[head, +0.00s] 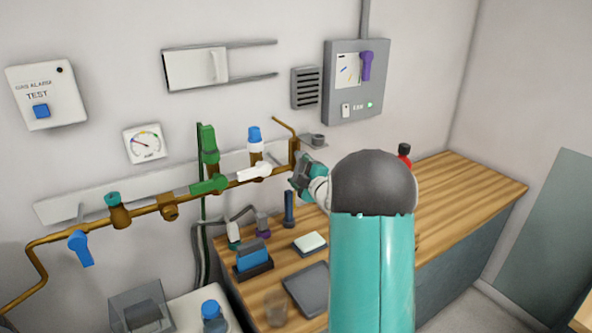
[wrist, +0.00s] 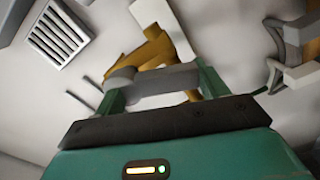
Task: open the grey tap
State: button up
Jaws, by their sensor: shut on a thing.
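The grey tap's handle (wrist: 158,79) shows in the wrist view as a grey lever in front of a brass pipe fitting (wrist: 150,50). It lies between the two green fingers of my gripper (wrist: 160,86), which is shut on it. In the head view my gripper (head: 303,174) is at the right end of the brass pipe (head: 236,183), close to the wall. There my gripper and arm hide most of the grey tap, so I cannot read the angle of its handle from that side.
Left along the pipe are white-handled (head: 254,171), green-handled (head: 208,185) and blue-handled (head: 81,248) taps. A grey switch box (head: 356,82) and a vent (head: 305,88) are above. The wooden bench (head: 460,190) below carries a blue box (head: 253,254) and a dark tray (head: 307,288).

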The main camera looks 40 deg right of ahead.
jog(key=shift+d+f+n, duration=0.15)
jog(key=shift+d+n, duration=0.2)
jog(key=shift+n, duration=0.7)
jog(key=shift+d+f+n, duration=0.1)
jog(key=shift+d+n, duration=0.25)
jog(key=shift+n, duration=0.7)
jog(key=shift+s, duration=0.1)
jog(key=o, duration=1.4)
jog(key=shift+s, duration=0.1)
jog(key=s, duration=1.3)
jog(key=shift+s+a, duration=0.3)
jog(key=shift+a, duration=0.1)
